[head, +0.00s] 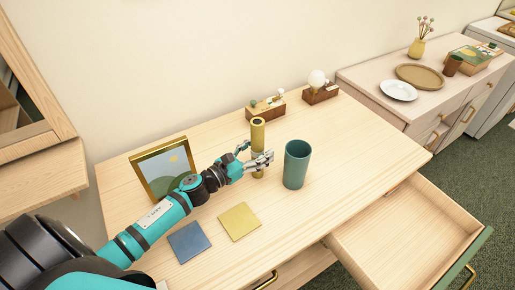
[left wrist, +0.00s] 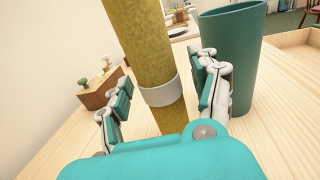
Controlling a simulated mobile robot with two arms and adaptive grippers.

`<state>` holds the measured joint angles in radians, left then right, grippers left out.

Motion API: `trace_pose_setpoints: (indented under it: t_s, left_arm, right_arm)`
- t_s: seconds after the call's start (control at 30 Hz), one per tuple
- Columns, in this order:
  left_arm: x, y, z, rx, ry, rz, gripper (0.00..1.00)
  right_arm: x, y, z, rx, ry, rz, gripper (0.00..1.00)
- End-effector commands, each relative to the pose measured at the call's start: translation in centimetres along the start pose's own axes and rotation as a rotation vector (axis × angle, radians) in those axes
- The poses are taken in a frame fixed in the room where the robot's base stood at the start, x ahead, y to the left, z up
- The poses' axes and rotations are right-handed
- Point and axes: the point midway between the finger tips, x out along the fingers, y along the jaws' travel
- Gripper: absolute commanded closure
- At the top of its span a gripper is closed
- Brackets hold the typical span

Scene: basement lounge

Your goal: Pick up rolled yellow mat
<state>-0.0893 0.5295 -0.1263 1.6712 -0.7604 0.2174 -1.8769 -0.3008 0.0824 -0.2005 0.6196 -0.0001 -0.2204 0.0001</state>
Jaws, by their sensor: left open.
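The rolled yellow mat (head: 258,134) stands upright on the wooden desk, with a pale band around its middle. In the left wrist view the mat (left wrist: 146,45) rises between the two fingers. My left gripper (head: 257,162) is open, with its fingers on either side of the mat at about the band's height. In the left wrist view, gaps show between the mat and the fingers of the gripper (left wrist: 165,95). The mat's lower end is partly hidden by the gripper. My right gripper is not in view.
A teal cup (head: 296,165) stands close to the right of the gripper. A framed picture (head: 165,168) stands at left. A blue square (head: 189,242) and a yellow square (head: 239,221) lie in front. Wooden holders (head: 266,107) stand behind. An open drawer (head: 410,235) juts out at right.

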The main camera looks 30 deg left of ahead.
Motion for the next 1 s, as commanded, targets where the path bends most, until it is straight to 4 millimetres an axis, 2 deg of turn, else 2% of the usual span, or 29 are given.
trace_pose_setpoints:
  t_s: [0.13, 0.6, 1.0]
  left_arm:
    - [-0.04, -0.02, -0.05, 0.0, 0.0, 0.0, 0.4]
    - [-0.07, -0.01, -0.04, 0.0, 0.0, 0.0, 1.0]
    - [-0.07, 0.0, 0.14, 0.001, -0.001, -0.001, 1.0]
  right_arm:
    - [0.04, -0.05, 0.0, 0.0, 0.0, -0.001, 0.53]
    - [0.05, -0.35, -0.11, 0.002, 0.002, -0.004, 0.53]
    - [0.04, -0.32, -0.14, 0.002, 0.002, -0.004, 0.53]
